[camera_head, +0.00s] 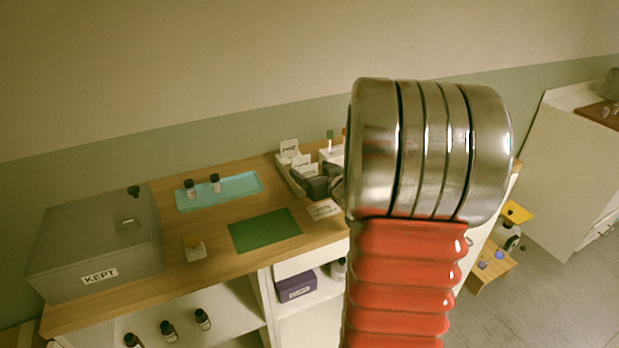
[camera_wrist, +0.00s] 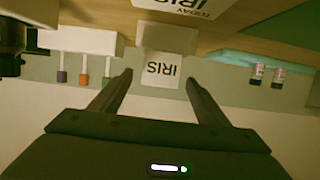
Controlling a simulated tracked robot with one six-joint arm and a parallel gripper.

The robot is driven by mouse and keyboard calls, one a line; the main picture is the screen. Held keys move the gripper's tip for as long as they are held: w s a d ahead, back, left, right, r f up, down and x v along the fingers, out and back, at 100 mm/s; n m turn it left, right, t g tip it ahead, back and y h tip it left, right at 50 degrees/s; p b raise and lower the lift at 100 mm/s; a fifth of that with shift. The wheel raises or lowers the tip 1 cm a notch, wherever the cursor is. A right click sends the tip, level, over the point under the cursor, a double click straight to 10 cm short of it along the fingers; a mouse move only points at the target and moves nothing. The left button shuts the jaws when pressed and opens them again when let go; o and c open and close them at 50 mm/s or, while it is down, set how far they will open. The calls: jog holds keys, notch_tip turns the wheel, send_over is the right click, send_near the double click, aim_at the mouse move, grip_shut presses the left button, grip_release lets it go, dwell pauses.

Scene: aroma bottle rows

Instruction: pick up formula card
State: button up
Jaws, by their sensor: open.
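A white card reading IRIS (camera_wrist: 161,71) shows upside down in the wrist view, against a pale holder block (camera_wrist: 167,38). My gripper (camera_wrist: 159,77) is open, with one finger on each side of this card in the picture; I cannot tell how far its tips are from it. In the head view my dark gripper (camera_head: 318,184) is over the desk's right part, beside a tray with upright white cards (camera_head: 289,147). Their print is too small to read there, and my arm hides part of that area.
A TODAY IRIS sign (camera_wrist: 190,8) lies close by. A white rack (camera_wrist: 82,42) holds coloured sticks. A teal tray (camera_head: 238,187) carries two dark bottles. A green mat (camera_head: 264,231) lies bare. A grey KEPT box (camera_head: 70,248) fills the desk's left end.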

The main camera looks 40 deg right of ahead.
jog(key=shift+x, duration=1.35)
jog(key=c, duration=1.1)
notch_tip(320, 180, up, 10)
jog(key=shift+r, duration=0.1)
